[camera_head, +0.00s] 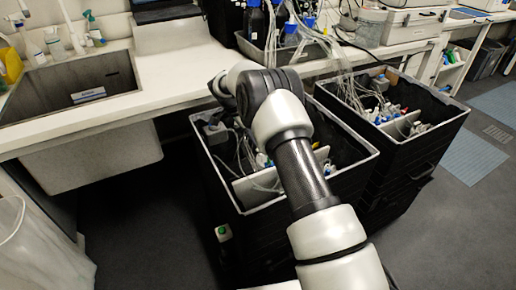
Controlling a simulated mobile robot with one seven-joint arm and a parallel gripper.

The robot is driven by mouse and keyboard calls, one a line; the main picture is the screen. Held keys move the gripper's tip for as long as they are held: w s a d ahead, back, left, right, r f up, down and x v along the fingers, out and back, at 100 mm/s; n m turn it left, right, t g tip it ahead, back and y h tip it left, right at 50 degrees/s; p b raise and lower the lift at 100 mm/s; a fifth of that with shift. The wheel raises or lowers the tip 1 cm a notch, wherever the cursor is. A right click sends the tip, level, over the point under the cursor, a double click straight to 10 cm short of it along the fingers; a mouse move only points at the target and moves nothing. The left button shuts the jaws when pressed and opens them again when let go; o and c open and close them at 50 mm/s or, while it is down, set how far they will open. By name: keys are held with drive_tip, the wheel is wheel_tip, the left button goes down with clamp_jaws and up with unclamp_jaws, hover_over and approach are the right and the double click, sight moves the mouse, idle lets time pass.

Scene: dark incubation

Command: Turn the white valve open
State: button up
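I cannot make out a white valve in this view. My white and black arm reaches from the lower right up to the worktop's front edge, just right of the sink. Its last visible link is a rounded white part at that edge. My gripper is hidden behind my own arm, so its fingers and anything between them do not show. The arm also covers part of the near black crate and of the counter edge.
A sink (115,74) is set into the white worktop (178,62) at left. Black crates (350,192) (432,150) with tubing and bottles stand below the counter. A dark tray (262,52) holds bottles. The worktop right of the sink is clear.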

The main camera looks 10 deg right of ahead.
drive_tip(key=x, duration=0.6)
drive_tip(key=shift+w+d+f+b, duration=0.1)
drive_tip(key=shift+d+f+b, duration=0.1)
drive_tip(key=shift+f+b, duration=0.2)
clamp_jaws()
